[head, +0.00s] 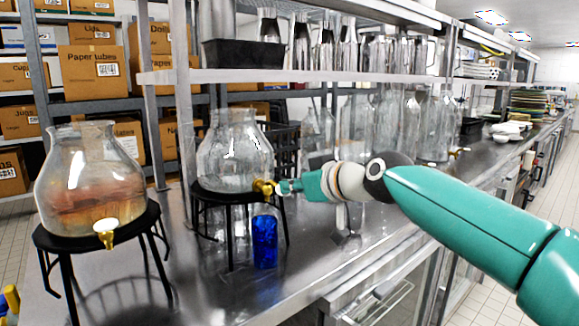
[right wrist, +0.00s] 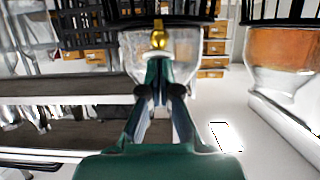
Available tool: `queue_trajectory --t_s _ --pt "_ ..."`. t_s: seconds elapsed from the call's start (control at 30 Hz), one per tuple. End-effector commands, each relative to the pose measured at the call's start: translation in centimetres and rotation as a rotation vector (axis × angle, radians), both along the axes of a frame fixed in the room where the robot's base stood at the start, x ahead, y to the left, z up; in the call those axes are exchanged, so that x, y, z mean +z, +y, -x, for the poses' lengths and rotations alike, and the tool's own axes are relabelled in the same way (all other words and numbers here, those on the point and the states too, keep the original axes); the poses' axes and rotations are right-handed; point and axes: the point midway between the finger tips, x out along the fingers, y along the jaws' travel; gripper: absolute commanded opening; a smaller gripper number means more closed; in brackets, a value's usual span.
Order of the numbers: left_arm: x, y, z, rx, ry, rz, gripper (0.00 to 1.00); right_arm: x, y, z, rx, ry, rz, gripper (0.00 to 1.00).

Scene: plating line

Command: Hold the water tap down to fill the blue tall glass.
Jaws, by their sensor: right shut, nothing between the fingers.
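The blue tall glass (head: 265,242) stands upright on the steel counter, under the brass tap (head: 263,187) of a clear glass dispenser (head: 228,150) on a black stand. I cannot tell whether the glass holds any water. My right gripper (head: 284,187) is shut and empty, with its tips at the tap from the right. In the right wrist view the shut fingertips (right wrist: 158,68) are right in front of the tap (right wrist: 158,38); I cannot tell whether they touch it. My left gripper is not in view.
A second dispenser (head: 90,190) with amber liquid stands on its own black stand (head: 140,228) at the left. A shelf (head: 290,76) with metal cups and a black bin runs above the counter. Clear jars (head: 385,120) stand behind my right arm. The counter right of the blue glass is bare.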

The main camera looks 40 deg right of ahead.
Motion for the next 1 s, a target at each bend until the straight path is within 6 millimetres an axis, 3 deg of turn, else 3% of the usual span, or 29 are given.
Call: queue_trajectory --t_s 1.0 --pt "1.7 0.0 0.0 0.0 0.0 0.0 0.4 2.0 0.0 0.1 0.0 0.0 0.0 0.0"
